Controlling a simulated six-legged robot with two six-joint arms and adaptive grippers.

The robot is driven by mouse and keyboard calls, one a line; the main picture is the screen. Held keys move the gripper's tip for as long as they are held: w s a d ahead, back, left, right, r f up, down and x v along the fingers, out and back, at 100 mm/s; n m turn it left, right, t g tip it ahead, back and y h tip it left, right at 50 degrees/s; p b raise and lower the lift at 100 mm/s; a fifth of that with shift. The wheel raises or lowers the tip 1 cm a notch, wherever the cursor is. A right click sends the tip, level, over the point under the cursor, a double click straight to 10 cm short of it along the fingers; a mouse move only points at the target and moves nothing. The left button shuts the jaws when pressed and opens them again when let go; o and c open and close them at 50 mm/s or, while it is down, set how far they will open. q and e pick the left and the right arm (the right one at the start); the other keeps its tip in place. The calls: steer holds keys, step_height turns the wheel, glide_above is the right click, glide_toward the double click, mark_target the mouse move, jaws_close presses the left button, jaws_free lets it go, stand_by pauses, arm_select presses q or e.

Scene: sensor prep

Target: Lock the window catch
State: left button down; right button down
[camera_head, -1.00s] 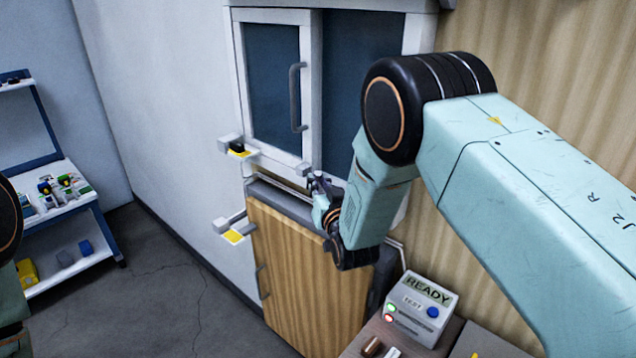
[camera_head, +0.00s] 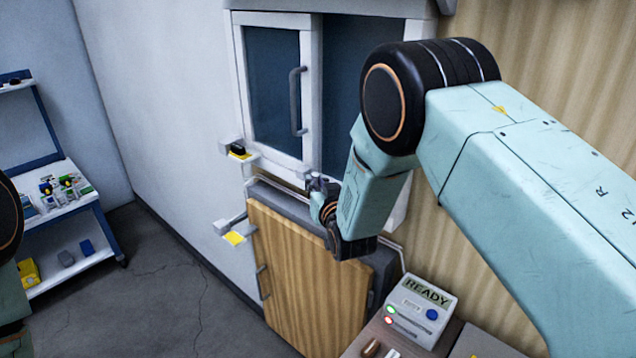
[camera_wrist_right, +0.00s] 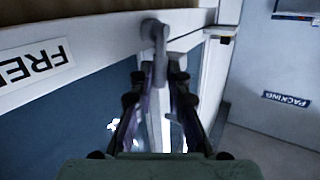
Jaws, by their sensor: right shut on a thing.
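The window (camera_head: 303,90) has a white-framed sash with a grey vertical pull handle (camera_head: 296,100), in the head view. My right gripper (camera_head: 317,184) is at the bottom of the window frame, and my wrist hides much of that spot. In the right wrist view, my right gripper (camera_wrist_right: 158,82) is shut on the grey lever of the window catch (camera_wrist_right: 160,62), which stands on the white frame rail. The catch's exact turn is hard to judge from the head view. My left gripper is out of view; only a piece of my left arm shows at the left edge.
A wood-front cabinet (camera_head: 300,270) stands below the window. Small wall brackets (camera_head: 238,152) stick out at the left. A READY box (camera_head: 422,310) sits on the bench at lower right. A shelf unit (camera_head: 60,205) stands far left, with clear floor between.

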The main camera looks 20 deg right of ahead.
steer(key=shift+r, duration=0.1)
steer(key=c, duration=1.3)
jaws_free()
steer(key=shift+a, duration=0.1)
steer(key=shift+s, duration=0.1)
steer(key=s, duration=0.8)
steer(key=s+r, duration=0.1)
steer(key=s, duration=0.2)
steer(key=shift+s+r, duration=0.1)
steer(key=shift+s, duration=0.3)
